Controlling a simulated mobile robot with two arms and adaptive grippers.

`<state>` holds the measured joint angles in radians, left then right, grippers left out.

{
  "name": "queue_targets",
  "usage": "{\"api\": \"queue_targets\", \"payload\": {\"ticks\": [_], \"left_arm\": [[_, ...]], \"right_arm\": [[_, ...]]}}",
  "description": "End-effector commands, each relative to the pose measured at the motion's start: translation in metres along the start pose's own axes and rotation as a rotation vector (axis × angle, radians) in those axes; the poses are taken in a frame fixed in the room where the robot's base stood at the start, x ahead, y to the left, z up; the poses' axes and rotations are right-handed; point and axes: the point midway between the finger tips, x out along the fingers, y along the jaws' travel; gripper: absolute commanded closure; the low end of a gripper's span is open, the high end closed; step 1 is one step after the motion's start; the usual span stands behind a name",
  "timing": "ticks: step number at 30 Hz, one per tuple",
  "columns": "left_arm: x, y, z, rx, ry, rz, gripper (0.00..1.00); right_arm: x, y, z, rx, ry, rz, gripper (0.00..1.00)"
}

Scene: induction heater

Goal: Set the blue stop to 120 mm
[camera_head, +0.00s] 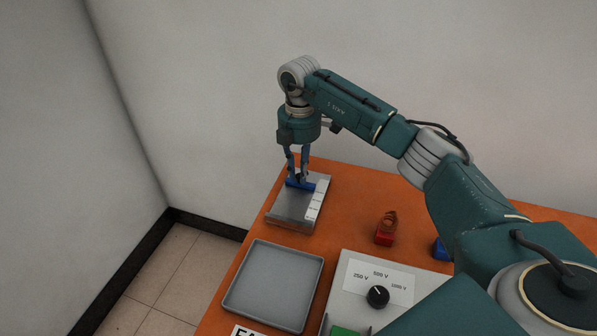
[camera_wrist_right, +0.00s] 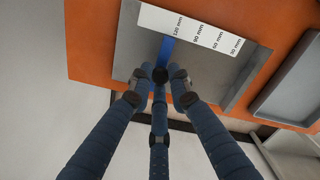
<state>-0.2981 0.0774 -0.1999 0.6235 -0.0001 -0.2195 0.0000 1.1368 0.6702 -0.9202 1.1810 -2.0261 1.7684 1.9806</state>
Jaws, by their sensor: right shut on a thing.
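The blue stop (camera_head: 296,184) is a short blue bar lying across the far part of a grey metal plate (camera_head: 290,207). A white scale strip (camera_head: 315,203) runs along the plate's right side. In the wrist view the blue stop (camera_wrist_right: 167,48) has its end by the "120 mm" label of the scale (camera_wrist_right: 205,34), farther along than the 90, 60 and 30 mm labels. My right gripper (camera_head: 298,177) points down from above and is shut on the stop; its fingers (camera_wrist_right: 163,76) hide part of it. My left gripper is not in view.
An empty grey tray (camera_head: 273,285) is in front of the plate on the orange table (camera_head: 352,185). A voltage panel with a black knob (camera_head: 377,296), a red block with a copper coil (camera_head: 386,229) and a blue object (camera_head: 441,249) are to the right.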

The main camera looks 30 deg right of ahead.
Motion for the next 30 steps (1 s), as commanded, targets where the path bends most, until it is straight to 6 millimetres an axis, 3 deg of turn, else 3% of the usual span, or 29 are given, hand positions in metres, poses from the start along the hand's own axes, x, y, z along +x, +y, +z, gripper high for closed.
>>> {"api": "queue_targets", "payload": {"ticks": [1, 3, 4, 15, 30], "left_arm": [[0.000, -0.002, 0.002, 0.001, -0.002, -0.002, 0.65], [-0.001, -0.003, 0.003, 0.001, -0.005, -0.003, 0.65], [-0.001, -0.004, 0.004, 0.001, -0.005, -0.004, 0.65], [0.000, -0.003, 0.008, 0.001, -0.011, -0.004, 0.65], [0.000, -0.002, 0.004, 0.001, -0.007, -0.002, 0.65]], "right_arm": [[-0.005, 0.005, 0.004, 0.007, -0.004, 0.017, 0.78], [-0.005, 0.005, 0.004, 0.007, -0.003, 0.017, 0.64], [-0.004, 0.004, 0.003, 0.007, -0.003, 0.016, 0.63], [-0.010, 0.003, 0.002, 0.004, -0.001, 0.010, 0.63], [-0.104, 0.003, 0.003, 0.005, -0.001, 0.013, 0.63]]}}
